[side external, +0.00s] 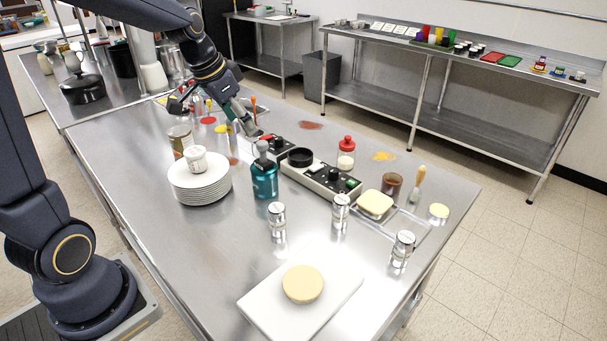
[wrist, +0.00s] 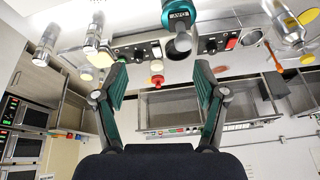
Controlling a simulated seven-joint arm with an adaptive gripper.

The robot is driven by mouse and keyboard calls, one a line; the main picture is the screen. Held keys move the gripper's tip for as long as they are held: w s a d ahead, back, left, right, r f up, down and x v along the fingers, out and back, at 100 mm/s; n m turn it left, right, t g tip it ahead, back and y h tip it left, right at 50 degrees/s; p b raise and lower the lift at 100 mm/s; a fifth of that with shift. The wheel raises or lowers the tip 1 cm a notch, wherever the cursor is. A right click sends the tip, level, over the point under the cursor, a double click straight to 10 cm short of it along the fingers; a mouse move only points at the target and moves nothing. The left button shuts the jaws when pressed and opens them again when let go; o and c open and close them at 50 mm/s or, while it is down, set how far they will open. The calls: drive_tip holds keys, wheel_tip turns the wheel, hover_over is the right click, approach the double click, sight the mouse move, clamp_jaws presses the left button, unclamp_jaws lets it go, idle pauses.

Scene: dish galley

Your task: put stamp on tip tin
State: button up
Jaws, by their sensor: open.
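My gripper (side external: 222,112) is open and empty above the far left part of the steel table. Its two green-padded fingers stand wide apart in the wrist view (wrist: 160,88), with nothing between them. I cannot tell for sure which thing is the stamp. A brownish can with a label (side external: 180,139) stands behind the plate stack and may be the tip tin, but its label is too small to read. A small white labelled jar (side external: 195,157) sits on the stacked white plates (side external: 200,184).
A teal bottle (side external: 264,180) stands beside a long control box (side external: 318,176). A red-lidded jar (side external: 346,155), several metal shakers (side external: 277,217) and a white board (side external: 262,300) crowd the right and front. The table's left front is clear. A back bench (side external: 450,65) holds small coloured items.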

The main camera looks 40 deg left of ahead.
drive_tip(key=s+d+r, duration=0.1)
drive_tip(key=s+d, duration=0.3)
drive_tip(key=s, duration=0.5)
drive_tip(key=s+d+r+n+t, duration=0.1)
drive_tip(key=s+d+r, duration=0.1)
drive_tip(key=s+d, duration=0.3)
drive_tip(key=s, duration=0.4)
drive_tip(key=shift+d+n, duration=0.15)
drive_tip(key=shift+n, duration=0.15)
